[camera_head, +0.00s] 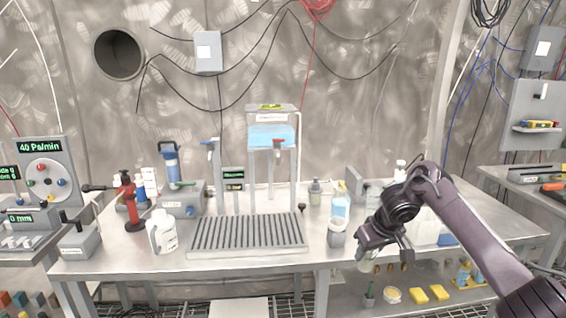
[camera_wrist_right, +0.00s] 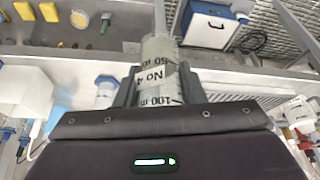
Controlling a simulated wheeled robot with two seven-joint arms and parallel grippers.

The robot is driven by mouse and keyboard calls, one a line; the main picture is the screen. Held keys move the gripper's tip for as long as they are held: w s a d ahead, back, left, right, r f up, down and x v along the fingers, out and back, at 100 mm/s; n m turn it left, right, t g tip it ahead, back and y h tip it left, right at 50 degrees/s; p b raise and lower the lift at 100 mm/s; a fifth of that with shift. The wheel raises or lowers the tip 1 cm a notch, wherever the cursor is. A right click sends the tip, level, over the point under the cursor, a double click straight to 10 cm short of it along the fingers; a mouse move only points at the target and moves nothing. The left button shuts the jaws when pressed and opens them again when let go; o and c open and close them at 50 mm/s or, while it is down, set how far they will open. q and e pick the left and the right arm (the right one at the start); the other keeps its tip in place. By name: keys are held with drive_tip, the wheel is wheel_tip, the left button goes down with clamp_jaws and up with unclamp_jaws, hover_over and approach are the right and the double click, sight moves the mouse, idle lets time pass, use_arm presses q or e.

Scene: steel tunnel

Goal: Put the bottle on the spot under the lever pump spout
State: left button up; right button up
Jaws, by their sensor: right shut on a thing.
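My right gripper (camera_head: 378,246) is above the table's front edge, right of the middle. It is shut on a clear bottle (camera_head: 367,263), which hangs below the fingers. In the right wrist view the gripper (camera_wrist_right: 158,88) has a finger on each side of the bottle (camera_wrist_right: 157,50); its label reads "No 4" with 50 and 100 ml marks. A red upright device (camera_head: 132,205) with a dark lever-like arm stands at the table's left and may be the lever pump. Its spout and the spot under it cannot be made out. My left gripper is not in view.
A white jug (camera_head: 161,231) stands near the red device. A slatted drain tray (camera_head: 247,235) lies mid-table, before a stand with a blue tank (camera_head: 272,137). A grey cup (camera_head: 337,233) and a blue-liquid bottle (camera_head: 340,203) stand left of my right gripper. Yellow blocks (camera_head: 430,293) lie below.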

drive_tip(key=s+a+r+n, duration=0.15)
drive_tip(key=a+r, duration=0.25)
drive_tip(key=a, duration=0.5)
drive_tip(key=s+a+n+y, duration=0.1)
drive_tip(key=s+a+n, duration=0.1)
drive_tip(key=s+a, duration=1.25)
drive_tip(key=s+d+f+m+h, duration=0.1)
drive_tip(key=s+d+f+m, duration=0.4)
drive_tip(key=s+d, duration=0.55)
drive_tip(key=w+d+r+m+h+p, duration=0.1)
drive_tip(key=w+d+m+p, duration=0.1)
drive_tip(key=d, duration=0.8)
drive_tip(key=shift+w+r+h+p, duration=0.2)
drive_tip(key=shift+r+h+p, duration=0.1)
drive_tip(key=shift+r+p, duration=0.05)
drive_tip(key=shift+d+m, duration=0.15)
drive_tip(key=shift+m, duration=0.1)
